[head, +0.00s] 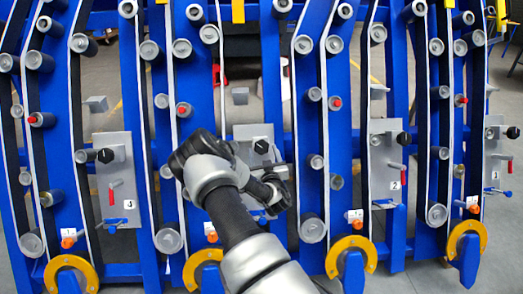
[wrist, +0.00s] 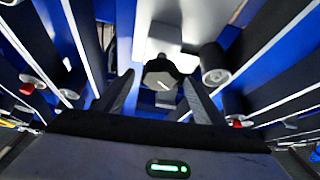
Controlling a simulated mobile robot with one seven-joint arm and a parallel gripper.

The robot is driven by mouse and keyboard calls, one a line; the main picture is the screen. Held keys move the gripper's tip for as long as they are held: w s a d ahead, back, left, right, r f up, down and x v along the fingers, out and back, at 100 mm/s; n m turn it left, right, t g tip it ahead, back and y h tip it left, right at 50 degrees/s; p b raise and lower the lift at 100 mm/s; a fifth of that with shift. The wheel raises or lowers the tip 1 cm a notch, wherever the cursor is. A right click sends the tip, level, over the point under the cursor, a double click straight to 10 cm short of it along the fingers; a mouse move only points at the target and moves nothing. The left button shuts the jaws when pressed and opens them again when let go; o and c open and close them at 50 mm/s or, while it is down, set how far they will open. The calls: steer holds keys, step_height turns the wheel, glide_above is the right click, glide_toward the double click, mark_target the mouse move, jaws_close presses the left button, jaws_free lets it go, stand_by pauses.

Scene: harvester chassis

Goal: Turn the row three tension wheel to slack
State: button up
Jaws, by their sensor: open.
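A black wheel (wrist: 160,76) with a white pointer line sits on a grey panel, ahead of and between the fingertips of my gripper (wrist: 159,82) in the wrist view. The fingers are spread, one on each side in the picture; I cannot tell whether they touch it. In the head view my arm covers part of a grey panel with a black wheel (head: 261,146); its number is hidden. The panel to its left (head: 117,180) carries a "3" label and its own black wheel (head: 105,155). The panel to the right (head: 386,170) is marked 2.
Blue upright frames (head: 350,90) with white bands and grey rollers (head: 312,228) stand close together around the arm. Red-handled levers (head: 112,192) sit below the wheels. Yellow arcs (head: 350,250) stick out along the bottom.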

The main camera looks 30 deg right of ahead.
mark_target(262, 149)
steer(key=shift+b+x, duration=0.35)
steer(key=shift+x, duration=1.7)
steer(key=c, duration=1.1)
steer(key=shift+o, duration=0.2)
